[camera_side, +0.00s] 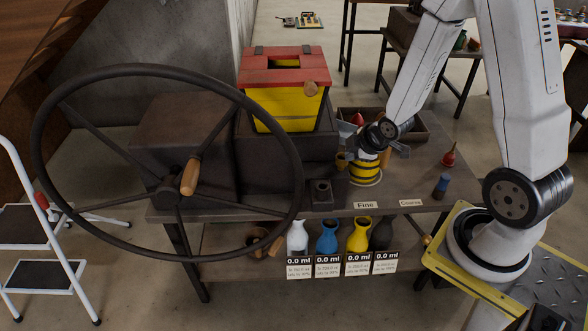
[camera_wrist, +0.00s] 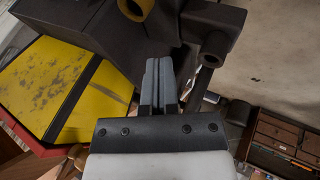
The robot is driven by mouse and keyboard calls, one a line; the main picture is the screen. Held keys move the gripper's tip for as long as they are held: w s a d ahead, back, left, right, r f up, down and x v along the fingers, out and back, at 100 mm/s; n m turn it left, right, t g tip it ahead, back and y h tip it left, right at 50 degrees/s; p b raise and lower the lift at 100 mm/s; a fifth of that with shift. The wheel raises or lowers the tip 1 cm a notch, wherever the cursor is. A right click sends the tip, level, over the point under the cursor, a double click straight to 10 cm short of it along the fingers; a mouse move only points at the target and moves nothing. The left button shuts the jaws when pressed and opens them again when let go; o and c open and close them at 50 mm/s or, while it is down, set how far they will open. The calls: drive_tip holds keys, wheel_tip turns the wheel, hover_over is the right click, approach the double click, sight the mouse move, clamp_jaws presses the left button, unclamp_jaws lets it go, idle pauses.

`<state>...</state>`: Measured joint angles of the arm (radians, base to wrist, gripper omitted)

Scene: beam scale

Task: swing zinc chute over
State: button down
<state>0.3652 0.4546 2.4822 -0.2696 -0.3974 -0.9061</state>
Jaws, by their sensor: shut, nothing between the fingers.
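No part stands out surely as the zinc chute in either view. My gripper (camera_wrist: 156,68) is shut and empty in the wrist view, its grey fingers pressed together. The fingertips are close to a dark cast body with a yellow-rimmed opening (camera_wrist: 137,8) and a round dark stub (camera_wrist: 214,46); contact cannot be told. In the side view my wrist is right of the dark machine, and a small grey piece there may be my fingers or the chute. A small silvery piece (camera_wrist: 210,97) shows beyond the stub. A yellow hopper (camera_side: 287,108) with a red top sits on the machine.
A large handwheel (camera_side: 283,95) with a wooden grip stands at left. A yellow-and-black banded cylinder (camera_side: 364,170) stands under my wrist. Labels Fine (camera_side: 366,205) and Coarse (camera_side: 411,203) mark the table edge. A red cone (camera_side: 449,157) and blue bottle (camera_side: 441,186) stand right. Several coloured vessels fill the lower shelf.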

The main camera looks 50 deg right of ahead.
drive_tip(key=s+d+f+n+t+h, duration=0.1)
drive_tip(key=s+d+f+n+t, duration=0.4)
drive_tip(key=n, duration=0.6)
drive_tip(key=shift+d+f+n+t+h, duration=0.3)
drive_tip(key=shift+d+f+t, duration=0.95)
drive_tip(key=shift+d, duration=0.35)
drive_tip(key=shift+f, duration=0.1)
drive_tip(key=x, duration=0.9)
drive_tip(key=shift+w+f, duration=0.2)
drive_tip(key=shift+w, duration=0.15)
